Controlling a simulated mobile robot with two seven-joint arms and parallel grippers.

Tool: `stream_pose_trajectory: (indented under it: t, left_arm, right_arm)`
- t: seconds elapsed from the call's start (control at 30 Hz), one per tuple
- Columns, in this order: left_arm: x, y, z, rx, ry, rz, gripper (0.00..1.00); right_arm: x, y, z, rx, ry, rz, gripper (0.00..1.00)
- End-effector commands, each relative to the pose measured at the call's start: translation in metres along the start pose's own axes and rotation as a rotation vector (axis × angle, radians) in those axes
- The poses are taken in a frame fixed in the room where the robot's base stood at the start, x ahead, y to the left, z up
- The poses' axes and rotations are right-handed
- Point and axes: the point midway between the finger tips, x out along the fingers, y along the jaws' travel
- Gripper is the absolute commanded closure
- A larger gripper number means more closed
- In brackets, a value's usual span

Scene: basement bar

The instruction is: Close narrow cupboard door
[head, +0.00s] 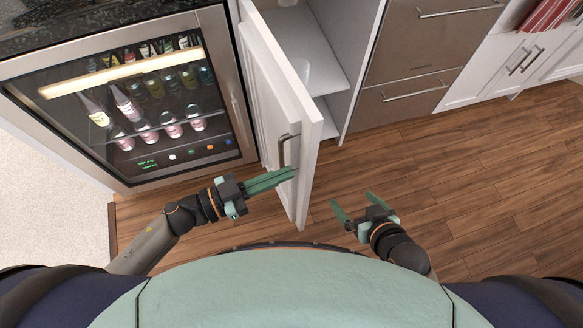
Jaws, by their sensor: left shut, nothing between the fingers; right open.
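The narrow cupboard door (264,88) is white and stands open, swung out toward me with its edge facing me. Its metal bar handle (283,149) is on the left face near the free edge. The open cupboard (300,45) shows a white shelf to the right of the door. My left gripper (292,174) is shut and empty, with its green fingertips at the door's left face just below the handle; whether they touch it I cannot tell. My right gripper (352,205) is open and empty, right of the door and apart from it.
A glass-front drinks fridge (222,75) with bottles stands left of the door. Steel drawers (405,97) with bar handles are to the right of the cupboard, then more white cupboards (490,68). The wooden floor (480,190) at right is clear.

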Motion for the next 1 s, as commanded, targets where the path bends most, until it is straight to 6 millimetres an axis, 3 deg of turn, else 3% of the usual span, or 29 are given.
stream_pose_trajectory:
  t: [0.1,0.27,1.0]
  left_arm:
    - [0.017,0.0,0.0,0.0,0.002,0.0,1.0]
    - [0.027,0.0,0.0,0.0,0.0,0.0,1.0]
    - [0.031,-0.003,0.0,0.0,0.0,-0.014,1.0]
  right_arm:
    - [0.001,0.0,0.001,0.0,0.001,0.0,0.0]
    - [0.001,0.0,0.001,-0.001,0.001,0.0,0.0]
    - [-0.002,0.0,-0.002,-0.001,0.003,0.001,0.0]
